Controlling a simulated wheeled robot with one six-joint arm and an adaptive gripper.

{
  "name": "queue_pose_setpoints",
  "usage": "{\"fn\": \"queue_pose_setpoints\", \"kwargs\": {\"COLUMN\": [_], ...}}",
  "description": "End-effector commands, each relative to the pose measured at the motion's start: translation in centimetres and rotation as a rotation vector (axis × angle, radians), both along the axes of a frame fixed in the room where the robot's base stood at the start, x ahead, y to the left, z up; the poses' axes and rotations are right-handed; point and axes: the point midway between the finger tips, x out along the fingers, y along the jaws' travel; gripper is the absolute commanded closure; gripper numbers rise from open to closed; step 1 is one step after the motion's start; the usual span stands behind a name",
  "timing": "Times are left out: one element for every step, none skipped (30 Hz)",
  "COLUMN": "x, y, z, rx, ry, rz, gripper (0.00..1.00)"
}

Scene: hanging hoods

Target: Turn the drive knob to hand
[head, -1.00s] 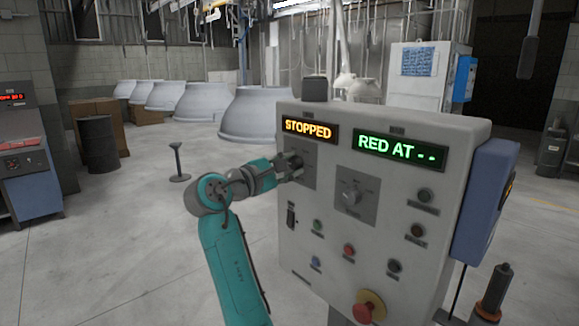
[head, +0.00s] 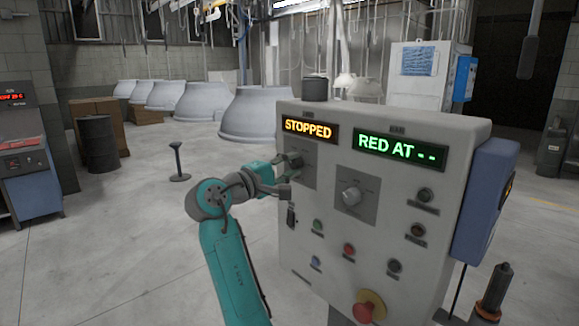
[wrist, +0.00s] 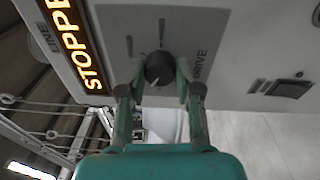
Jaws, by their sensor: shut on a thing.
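The drive knob (wrist: 159,69) is a dark round knob on a grey plate, with DRIVE lettered beside it in the wrist view. A pale mark shows at its lower edge there. The fingers of my gripper (wrist: 160,80) stand on both sides of the knob and are shut on it. In the head view my gripper (head: 292,163) is at the upper left plate of the control panel (head: 330,255) and hides most of the knob. The display above it (head: 310,129) reads STOPPED in orange.
A second knob (head: 351,194) sits right of the drive knob, under a green display (head: 399,151) reading RED AT - -. Several small buttons and a red mushroom button (head: 364,311) are lower on the panel.

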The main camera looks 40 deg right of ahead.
Motion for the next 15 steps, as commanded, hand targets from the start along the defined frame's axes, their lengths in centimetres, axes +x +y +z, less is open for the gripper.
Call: {"fn": "queue_pose_setpoints", "kwargs": {"x": [0.0,0.0,0.02,0.02,0.02,0.03,0.03,0.03,0.03,0.03,0.04,0.05,0.06,0.07,0.09], "y": [0.0,0.0,0.0,0.0,0.0,0.0,0.0,0.0,0.0,0.0,0.0,0.0,0.0,0.0,0.0], "z": [-0.17,-0.19,-0.21,-0.23,-0.24,-0.26,-0.27,-0.28,-0.28,-0.29,-0.3,-0.31,-0.32,-0.35,-0.37], "rx": [0.003,0.005,0.006,0.007,0.008,0.009,0.011,0.012,0.013,0.013,0.014,0.015,0.016,0.018,0.02], "ry": [-0.041,-0.069,-0.108,-0.136,-0.164,-0.203,-0.232,-0.26,-0.297,-0.326,-0.354,-0.392,-0.42,-0.448,-0.488], "rz": [-0.002,-0.002,-0.001,-0.001,-0.002,-0.002,-0.001,-0.002,-0.002,-0.002,-0.003,-0.003,-0.002,-0.002,-0.002], "gripper": [1.0,1.0,1.0,1.0,1.0,1.0,1.0,1.0,1.0,1.0,1.0,1.0,1.0,1.0,1.0]}}
